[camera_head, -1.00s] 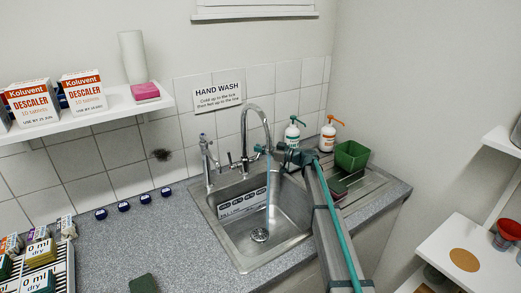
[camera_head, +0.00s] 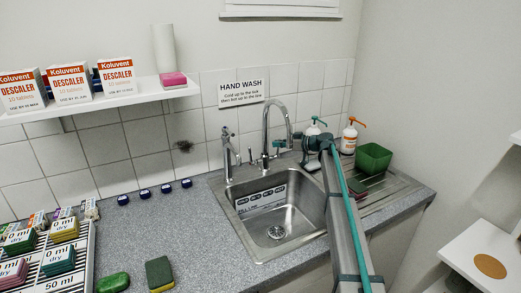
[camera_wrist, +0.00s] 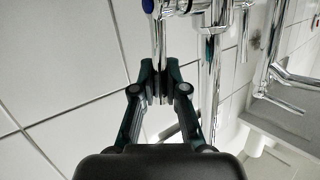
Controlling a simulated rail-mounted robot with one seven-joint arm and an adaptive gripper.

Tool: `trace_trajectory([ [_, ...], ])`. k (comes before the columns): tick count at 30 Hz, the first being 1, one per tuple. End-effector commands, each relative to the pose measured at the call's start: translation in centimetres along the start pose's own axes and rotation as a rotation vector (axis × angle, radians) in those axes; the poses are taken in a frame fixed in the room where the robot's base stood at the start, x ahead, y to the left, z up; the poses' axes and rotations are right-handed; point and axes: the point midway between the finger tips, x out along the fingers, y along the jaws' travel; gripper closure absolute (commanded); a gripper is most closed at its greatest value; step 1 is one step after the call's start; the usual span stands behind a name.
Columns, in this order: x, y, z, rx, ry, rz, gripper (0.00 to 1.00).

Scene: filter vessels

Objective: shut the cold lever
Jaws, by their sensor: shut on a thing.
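The chrome mixer tap (camera_head: 267,135) stands behind the steel sink, with a tall curved spout and no water stream visible below it. My gripper (camera_head: 281,143) is at the right side of the tap's body. In the wrist view my gripper (camera_wrist: 160,88) is shut on a slim chrome bar, which I take for the cold lever (camera_wrist: 159,40). The lever's far end runs up out of the fingertips, near a blue mark (camera_wrist: 148,5). In the head view the lever is mostly hidden by my gripper and arm.
A second chrome tap (camera_head: 227,155) stands left of the mixer. The sink basin (camera_head: 290,215) is empty. A wall shelf (camera_head: 130,98) is at left.

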Motion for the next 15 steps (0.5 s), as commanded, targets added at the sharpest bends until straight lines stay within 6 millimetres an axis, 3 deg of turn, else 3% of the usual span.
trace_trajectory([
  [9,-0.14,0.1,0.01,0.005,-0.006,0.001,1.0],
  [10,-0.13,0.1,0.01,0.005,-0.006,0.001,0.83],
  [14,-0.13,0.1,0.0,0.004,-0.005,0.001,0.62],
  [15,-0.12,0.1,-0.01,0.004,-0.005,0.001,0.62],
])
